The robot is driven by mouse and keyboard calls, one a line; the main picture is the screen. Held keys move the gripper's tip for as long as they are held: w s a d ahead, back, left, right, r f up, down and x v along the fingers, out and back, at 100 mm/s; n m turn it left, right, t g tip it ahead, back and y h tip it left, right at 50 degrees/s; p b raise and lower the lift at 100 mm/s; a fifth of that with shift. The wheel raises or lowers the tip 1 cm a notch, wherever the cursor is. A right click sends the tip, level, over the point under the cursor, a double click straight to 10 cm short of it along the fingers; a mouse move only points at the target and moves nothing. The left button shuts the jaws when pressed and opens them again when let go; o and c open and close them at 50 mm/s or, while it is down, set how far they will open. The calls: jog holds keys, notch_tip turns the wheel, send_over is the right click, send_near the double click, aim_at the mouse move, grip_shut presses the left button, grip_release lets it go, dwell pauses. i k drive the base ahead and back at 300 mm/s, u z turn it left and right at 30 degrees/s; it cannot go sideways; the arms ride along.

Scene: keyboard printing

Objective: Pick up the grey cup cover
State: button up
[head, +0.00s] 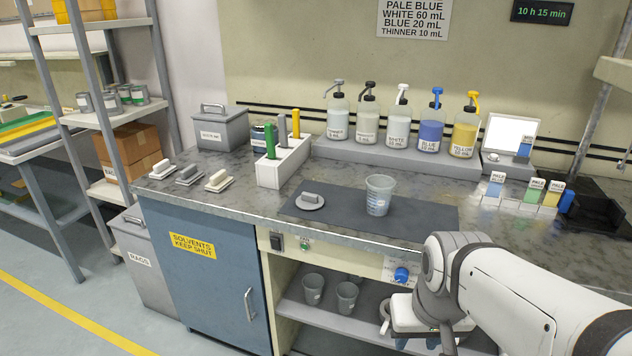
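The grey cup cover (311,201) is a flat round disc with a raised block handle. It lies on the dark mat (340,217) on the counter, left of a clear, graduated cup (380,195) that stands upright. The cover and the cup are apart. My gripper (400,318) is low in the picture, in front of the counter and below its top, to the right of the cover and well away from it. My arm partly hides it, and its fingers do not show clearly.
A white holder (284,165) with coloured-handled tools stands behind the cover. Pump bottles (398,127) line a grey step (340,152) at the back. Small handled blocks (188,174) sit at left. Spare cups (346,297) stand on the shelf below. The mat around the cover is clear.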

aim_at(306, 200)
jog(key=u, duration=0.2)
jog(key=i, duration=1.2)
jog(key=u, duration=0.45)
